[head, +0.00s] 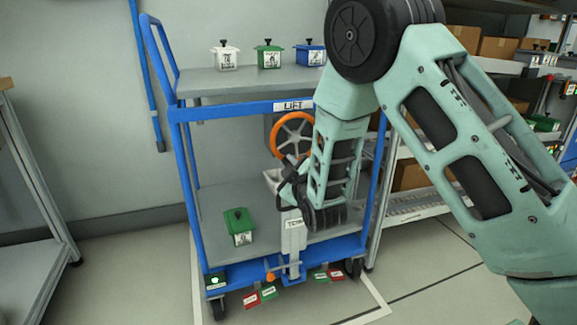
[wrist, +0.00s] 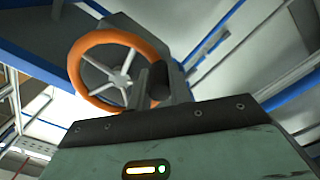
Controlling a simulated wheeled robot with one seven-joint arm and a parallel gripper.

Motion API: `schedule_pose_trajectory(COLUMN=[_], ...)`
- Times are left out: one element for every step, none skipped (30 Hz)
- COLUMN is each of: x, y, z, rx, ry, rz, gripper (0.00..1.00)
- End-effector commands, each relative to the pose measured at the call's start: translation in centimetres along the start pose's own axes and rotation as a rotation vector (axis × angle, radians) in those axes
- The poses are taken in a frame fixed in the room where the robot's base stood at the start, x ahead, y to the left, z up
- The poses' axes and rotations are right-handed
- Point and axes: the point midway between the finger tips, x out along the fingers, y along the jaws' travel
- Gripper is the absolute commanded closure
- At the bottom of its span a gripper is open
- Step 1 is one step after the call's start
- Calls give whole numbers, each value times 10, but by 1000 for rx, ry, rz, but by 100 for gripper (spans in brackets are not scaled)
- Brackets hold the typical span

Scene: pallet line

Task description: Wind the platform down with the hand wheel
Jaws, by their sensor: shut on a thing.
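The orange hand wheel (head: 278,136) with grey spokes is on the blue cart, below the front edge marked LIFT. It fills the upper left of the wrist view (wrist: 78,68). My gripper (head: 287,188) is in front of and below the wheel. It is shut, seemingly on the wheel's dark handle (wrist: 159,80); the hold itself is mostly hidden. The grey upper deck (head: 230,84) is level and bears a white, a green and a blue lidded box. Which deck is the platform is not clear.
A green lidded box (head: 239,227) stands on the cart's lower deck (head: 225,198). A grey labelled post (head: 293,238) rises at the cart's front. Red and green tags hang below. Shelving with cartons (head: 410,177) is close on the right.

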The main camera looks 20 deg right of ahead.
Motion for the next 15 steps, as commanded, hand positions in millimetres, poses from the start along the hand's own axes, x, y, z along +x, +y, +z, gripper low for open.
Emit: schedule_pose_trajectory(x=[-1,-1,-1,-1,-1,-1,-1,-1,-1,-1,-1,-1,0,0,0], y=[-1,-1,-1,-1,-1,-1,-1,-1,-1,-1,0,0,0,0,0], z=[2,2,3,3,3,3,3,3,3,2,2,2,2,2,2], rx=[-3,-2,-2,-2,-2,-2,-2,-2,-2,-1,-1,-1,-1,-1,0], ry=[-5,-5,-6,-6,-6,-6,-6,-6,-6,-6,-5,-5,-4,-4,-4], rz=[-2,-2,-2,-2,-2,-2,-2,-2,-2,-2,-2,-2,-1,-1,-1], gripper=[100,100,100,100,100,100,77,69,59,59,59,59,59,59,59])
